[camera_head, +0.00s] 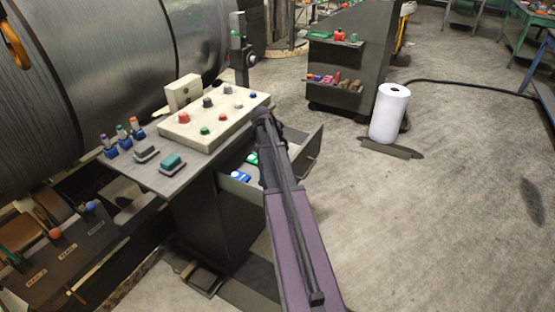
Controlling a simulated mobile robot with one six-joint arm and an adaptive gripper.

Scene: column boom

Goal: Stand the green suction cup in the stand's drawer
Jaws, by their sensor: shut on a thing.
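The stand's drawer (302,150) is pulled out to the right below the control desk. A small green-and-white thing (252,158) and a blue-and-white thing (239,176) lie in its visible part; I cannot tell whether the green one is a suction cup. My gripper (267,124) is a dark shape at the far end of my arm, by the desk's right edge, above the drawer. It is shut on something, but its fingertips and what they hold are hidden. My arm also covers the drawer's middle. I cannot clearly pick out the green suction cup.
The control desk (180,140) bears a button box, a teal-topped block (172,161) and several small blue-based pieces. A large metal drum stands behind. A dark cart (350,60) with small parts and a white roll (389,112) stand farther right. The right floor is mostly clear.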

